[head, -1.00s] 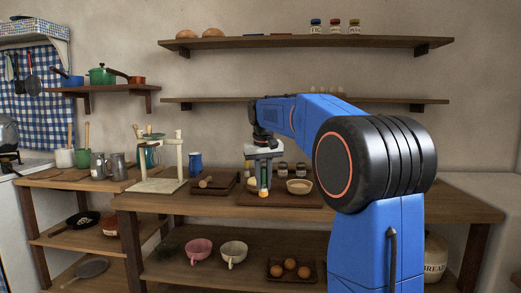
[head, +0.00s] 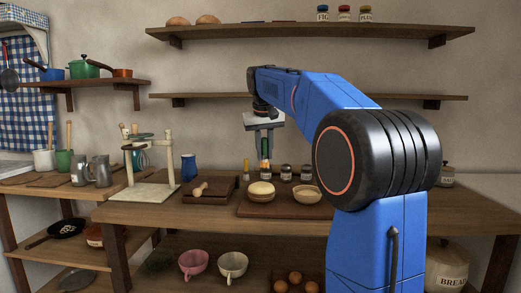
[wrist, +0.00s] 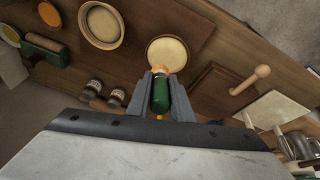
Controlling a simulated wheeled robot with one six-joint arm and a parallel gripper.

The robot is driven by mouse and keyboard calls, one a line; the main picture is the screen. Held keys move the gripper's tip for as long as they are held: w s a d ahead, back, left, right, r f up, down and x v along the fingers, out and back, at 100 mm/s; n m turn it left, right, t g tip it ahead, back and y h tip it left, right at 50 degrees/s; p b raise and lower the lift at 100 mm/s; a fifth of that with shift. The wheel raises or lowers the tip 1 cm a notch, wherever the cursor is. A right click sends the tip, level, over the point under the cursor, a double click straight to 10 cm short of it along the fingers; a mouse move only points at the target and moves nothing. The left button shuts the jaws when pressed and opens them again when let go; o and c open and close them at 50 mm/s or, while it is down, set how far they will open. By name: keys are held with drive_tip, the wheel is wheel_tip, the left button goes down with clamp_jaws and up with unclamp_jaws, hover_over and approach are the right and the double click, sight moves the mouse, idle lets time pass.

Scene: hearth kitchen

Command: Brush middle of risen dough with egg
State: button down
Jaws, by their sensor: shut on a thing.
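My gripper (head: 264,152) is shut on a brush (wrist: 160,95) with a green handle and a pale orange tip. The brush hangs tip down above the round, pale dough (head: 261,188), with a visible gap in the head view. The dough also shows in the wrist view (wrist: 168,50), with the tip end overlapping its near edge. A shallow bowl with pale contents (head: 307,193) stands right of the dough on the same wooden board (head: 285,211).
Several small jars (head: 286,173) stand behind the dough. A shelf (head: 330,97) runs along the wall above. A green object (wrist: 42,46) lies near the yellow dish.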

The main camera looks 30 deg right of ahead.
sight(264, 165)
drive_tip(key=shift+w+d+f, duration=0.1)
drive_tip(key=shift+w, duration=0.25)
drive_tip(key=shift+f, duration=2.85)
drive_tip(key=shift+f, duration=1.6)
